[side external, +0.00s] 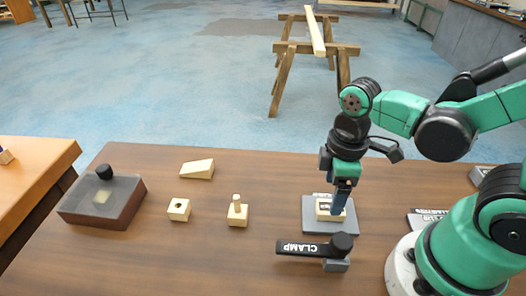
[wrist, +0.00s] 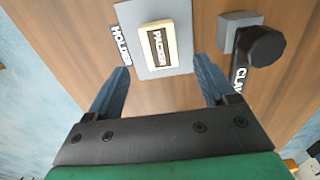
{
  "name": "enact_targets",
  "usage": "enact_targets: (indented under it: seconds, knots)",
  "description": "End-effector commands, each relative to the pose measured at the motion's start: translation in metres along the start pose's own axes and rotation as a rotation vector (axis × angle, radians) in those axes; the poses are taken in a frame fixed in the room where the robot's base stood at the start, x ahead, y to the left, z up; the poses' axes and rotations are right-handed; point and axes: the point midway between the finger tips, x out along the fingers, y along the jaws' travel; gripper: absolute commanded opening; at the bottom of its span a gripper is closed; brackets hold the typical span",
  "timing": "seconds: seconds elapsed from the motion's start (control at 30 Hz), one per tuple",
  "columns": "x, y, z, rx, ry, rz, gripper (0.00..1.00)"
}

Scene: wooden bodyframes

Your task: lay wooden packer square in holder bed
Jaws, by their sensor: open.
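The wooden packer (side external: 324,215) is a small pale block on the grey holder (side external: 348,228), a flat plate on the table. In the wrist view the packer (wrist: 172,64) shows its dark PACKER label, lying within the holder plate (wrist: 126,30), its edges roughly in line with the plate's. Whether it sits fully down in a bed is hard to tell. My gripper (side external: 338,207) is right above the holder. In the wrist view its two blue fingers (wrist: 166,78) are apart, one to each side of the packer's near end, not visibly touching it.
A black CLAMP lever (side external: 305,248) with a round knob stands just in front of the holder. A pegged block (side external: 237,213), a holed block (side external: 179,209), a wedge (side external: 197,169) and a dark box (side external: 100,203) stand to the left. Table between them is clear.

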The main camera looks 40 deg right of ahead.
Motion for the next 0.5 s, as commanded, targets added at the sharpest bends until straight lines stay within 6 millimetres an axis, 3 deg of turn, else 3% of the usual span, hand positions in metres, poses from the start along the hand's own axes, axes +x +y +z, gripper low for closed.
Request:
enact_targets:
  seconds: [0.5]
  knots:
    - [-0.062,0.000,0.000,0.000,0.000,0.000,0.77]
